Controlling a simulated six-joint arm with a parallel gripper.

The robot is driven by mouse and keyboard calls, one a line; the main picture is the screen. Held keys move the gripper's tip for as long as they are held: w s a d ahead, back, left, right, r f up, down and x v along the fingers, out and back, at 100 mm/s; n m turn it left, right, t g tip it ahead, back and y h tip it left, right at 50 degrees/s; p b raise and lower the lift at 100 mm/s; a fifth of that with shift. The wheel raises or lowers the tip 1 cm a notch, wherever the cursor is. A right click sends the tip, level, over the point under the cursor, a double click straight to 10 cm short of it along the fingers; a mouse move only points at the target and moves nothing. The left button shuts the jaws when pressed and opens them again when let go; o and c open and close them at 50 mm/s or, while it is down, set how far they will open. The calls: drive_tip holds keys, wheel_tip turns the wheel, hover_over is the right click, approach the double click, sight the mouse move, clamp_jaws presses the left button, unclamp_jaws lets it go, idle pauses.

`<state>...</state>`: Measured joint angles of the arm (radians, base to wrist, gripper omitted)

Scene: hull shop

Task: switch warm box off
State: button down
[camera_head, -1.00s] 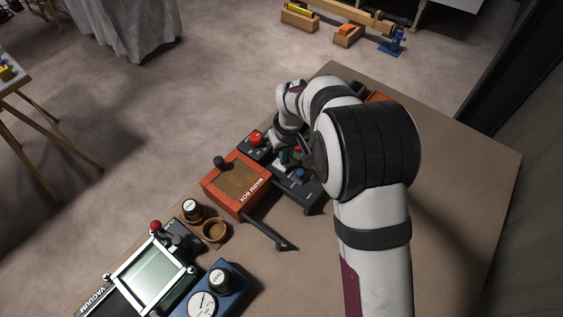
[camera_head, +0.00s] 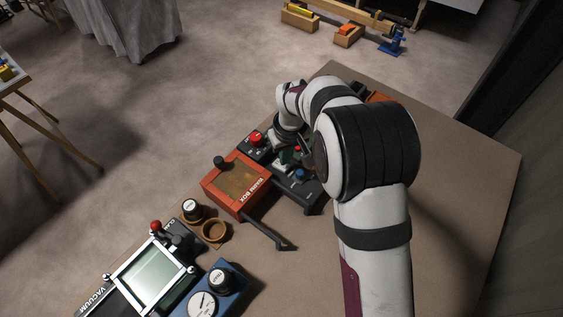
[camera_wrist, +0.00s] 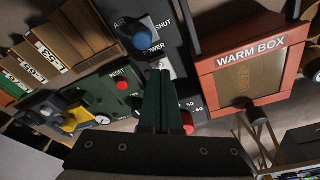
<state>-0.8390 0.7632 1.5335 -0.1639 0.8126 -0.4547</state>
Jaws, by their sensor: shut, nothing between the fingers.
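The warm box (camera_head: 232,190) is an orange-red case with an amber-brown window and a dark knob on top. In the wrist view the warm box (camera_wrist: 206,82) stands at the right, with its name on the front edge. Beside it is a dark control panel (camera_head: 310,189) with a blue knob (camera_wrist: 144,40) and a POWER label. My gripper (camera_wrist: 160,73) has its green fingers shut and empty, with the tips over the panel just below the POWER label. The fingers hide part of the panel. I cannot tell whether the tips touch it or how the switch is set.
A red button (camera_head: 256,139) is on a small black box beside the warm box. A dark lever (camera_head: 268,234) sticks out in front. Wooden cups (camera_head: 213,230) and the vacuum unit (camera_head: 140,272) stand at the lower left. The bench's right side is clear.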

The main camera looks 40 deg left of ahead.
sight(285, 167)
drive_tip(key=shift+f, duration=0.85)
idle(0.3)
drive_tip(key=shift+r, duration=3.5)
drive_tip(key=d+r+m, duration=0.4)
drive_tip(key=d+r, duration=0.3)
drive_tip(key=d, duration=0.5)
drive_tip(key=s+d+r+m, duration=0.2)
drive_tip(key=s+d+m, duration=0.2)
drive_tip(key=d, duration=0.3)
drive_tip(key=s+d+r+m, duration=0.2)
drive_tip(key=s+d+m, duration=0.1)
drive_tip(key=d, duration=0.5)
drive_tip(key=s+d+m, duration=0.3)
drive_tip(key=s, duration=0.3)
drive_tip(key=s+d+f+m+g, duration=0.1)
drive_tip(key=s+d+m, duration=0.2)
drive_tip(key=s, duration=0.3)
drive_tip(key=shift+s+d+f+m, duration=0.25)
drive_tip(key=shift+d+m, duration=0.05)
